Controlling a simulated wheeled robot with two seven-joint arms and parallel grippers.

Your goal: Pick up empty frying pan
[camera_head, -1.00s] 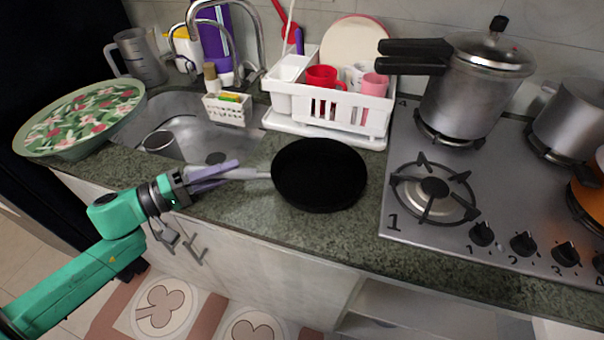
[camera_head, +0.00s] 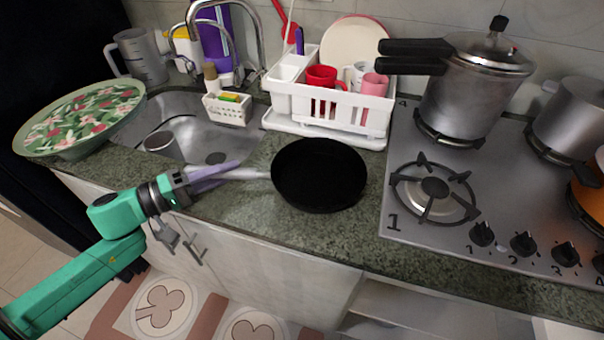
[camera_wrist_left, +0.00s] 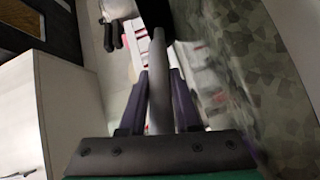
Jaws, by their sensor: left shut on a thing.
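The black empty frying pan (camera_head: 319,176) is at the counter between the sink and the stove, its grey handle (camera_head: 250,174) pointing left. My left gripper (camera_head: 222,172) is at the left end of the handle, with its purple fingers shut on it. In the left wrist view the handle (camera_wrist_left: 158,85) runs between the two fingers (camera_wrist_left: 155,105), and part of the dark pan (camera_wrist_left: 205,22) shows at the top. I cannot tell whether the pan's base touches the counter. My right gripper does not show.
The stove's front left burner (camera_head: 434,190) is bare, to the right of the pan. A white dish rack (camera_head: 330,112) stands behind it. The sink (camera_head: 205,137) is at the left with a cup (camera_head: 162,145) in it. A pressure cooker (camera_head: 470,90) stands on a rear burner.

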